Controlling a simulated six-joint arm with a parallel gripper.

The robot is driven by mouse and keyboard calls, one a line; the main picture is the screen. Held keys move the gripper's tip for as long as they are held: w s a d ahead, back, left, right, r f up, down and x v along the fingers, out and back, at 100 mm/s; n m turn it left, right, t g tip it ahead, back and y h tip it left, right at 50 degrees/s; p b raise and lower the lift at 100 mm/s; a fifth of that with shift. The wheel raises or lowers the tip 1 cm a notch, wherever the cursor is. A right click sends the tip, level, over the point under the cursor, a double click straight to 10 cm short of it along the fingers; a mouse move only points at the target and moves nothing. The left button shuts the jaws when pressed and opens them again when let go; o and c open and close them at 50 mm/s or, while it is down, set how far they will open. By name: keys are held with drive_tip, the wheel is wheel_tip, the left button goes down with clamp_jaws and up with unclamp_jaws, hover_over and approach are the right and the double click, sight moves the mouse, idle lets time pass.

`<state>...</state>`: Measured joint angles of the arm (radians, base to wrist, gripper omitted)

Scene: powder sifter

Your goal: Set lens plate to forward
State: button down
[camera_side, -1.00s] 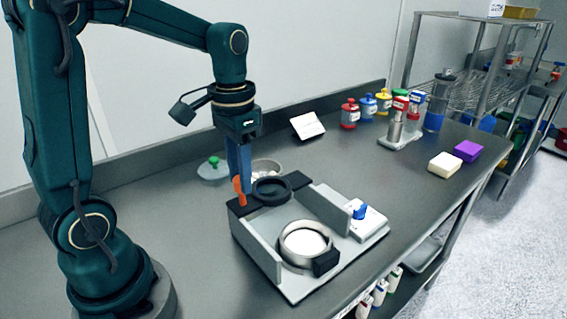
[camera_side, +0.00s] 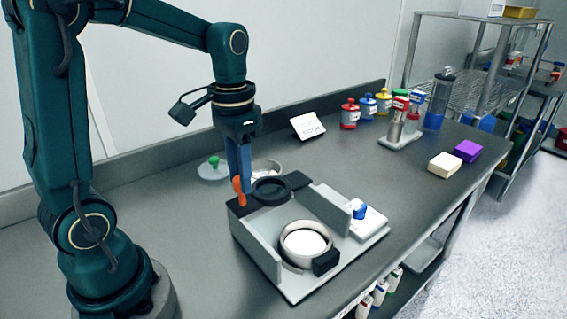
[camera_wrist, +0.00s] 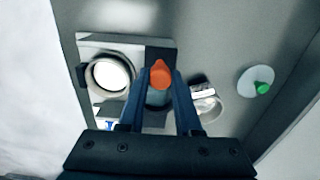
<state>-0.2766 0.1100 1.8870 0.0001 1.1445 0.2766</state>
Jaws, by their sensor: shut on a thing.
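The sifter (camera_side: 262,248) stands on the bench, a grey frame with a silver ring dish (camera_side: 305,240) holding white powder at its front. A black plate with a dark ring (camera_side: 271,190), which looks like the lens plate, lies across its back end. An orange handle (camera_side: 238,185) stands at that plate's left end. My gripper (camera_side: 241,180) points down from above and is shut on the orange handle. In the wrist view the orange handle (camera_wrist: 161,74) shows between the fingertips; the fingers and palm hide part of the sifter.
A bowl (camera_side: 266,168) of white material and a green-knobbed lid (camera_side: 213,168) sit behind the sifter. A white block with a blue knob (camera_side: 366,220) is at its right. A card (camera_side: 307,125) and several coloured jars (camera_side: 350,113) stand farther back. The bench left of the sifter is clear.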

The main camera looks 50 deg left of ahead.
drive_tip(key=d, duration=1.1)
drive_tip(key=c, duration=0.6)
unclamp_jaws()
wheel_tip(320, 180, up, 5)
drive_tip(key=shift+r, duration=0.1)
